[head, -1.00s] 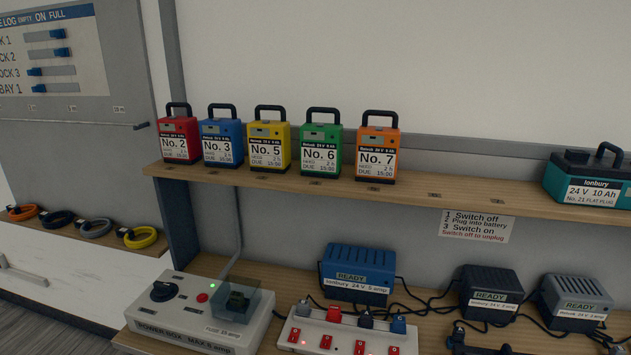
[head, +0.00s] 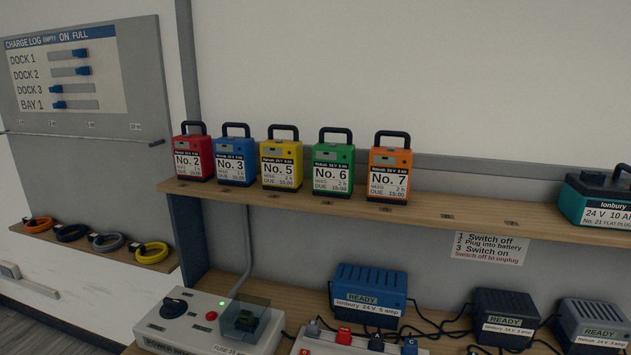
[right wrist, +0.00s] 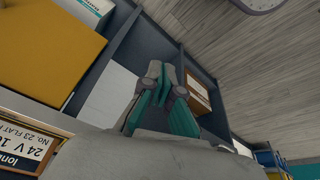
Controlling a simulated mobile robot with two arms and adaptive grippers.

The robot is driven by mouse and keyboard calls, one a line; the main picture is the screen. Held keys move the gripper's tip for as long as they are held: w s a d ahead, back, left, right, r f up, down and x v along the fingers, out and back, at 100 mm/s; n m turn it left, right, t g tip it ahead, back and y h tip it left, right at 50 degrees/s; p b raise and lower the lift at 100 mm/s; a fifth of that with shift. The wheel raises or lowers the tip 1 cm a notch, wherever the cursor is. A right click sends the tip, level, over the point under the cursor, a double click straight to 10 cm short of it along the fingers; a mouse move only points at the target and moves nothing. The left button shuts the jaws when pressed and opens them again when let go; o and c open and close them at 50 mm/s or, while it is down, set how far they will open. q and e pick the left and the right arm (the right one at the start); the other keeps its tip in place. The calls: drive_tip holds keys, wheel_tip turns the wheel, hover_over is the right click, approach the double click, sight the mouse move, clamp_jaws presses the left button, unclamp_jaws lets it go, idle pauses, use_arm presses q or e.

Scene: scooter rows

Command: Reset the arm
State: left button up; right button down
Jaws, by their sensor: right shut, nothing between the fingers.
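My right gripper (right wrist: 160,74) shows in the right wrist view, with its grey and teal fingers drawn together and nothing held. It is over a dark shelf unit (right wrist: 128,55) with compartments; I cannot tell how far away that is. Neither gripper nor any arm shows in the head view. My left gripper is out of sight.
Batteries No. 2 (head: 193,155), No. 3 (head: 236,158), No. 5 (head: 282,160), No. 6 (head: 333,165) and No. 7 (head: 390,170) stand on the wooden shelf (head: 440,213). A teal battery (head: 596,198) is at right. Chargers, cables and a power box (head: 190,318) are below. A cardboard box (right wrist: 197,96) lies near the right fingers.

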drive_tip(key=s+f+g, duration=0.1)
drive_tip(key=s+f, duration=0.2)
drive_tip(key=f, duration=0.9)
drive_tip(key=s+f, duration=0.3)
drive_tip(key=f, duration=0.9)
drive_tip(key=s+d+f+g, duration=0.1)
drive_tip(key=s+d+f, duration=0.2)
drive_tip(key=s+f, duration=0.7)
drive_tip(key=s, duration=0.3)
drive_tip(key=shift+s, duration=0.25)
drive_tip(key=shift+d, duration=0.1)
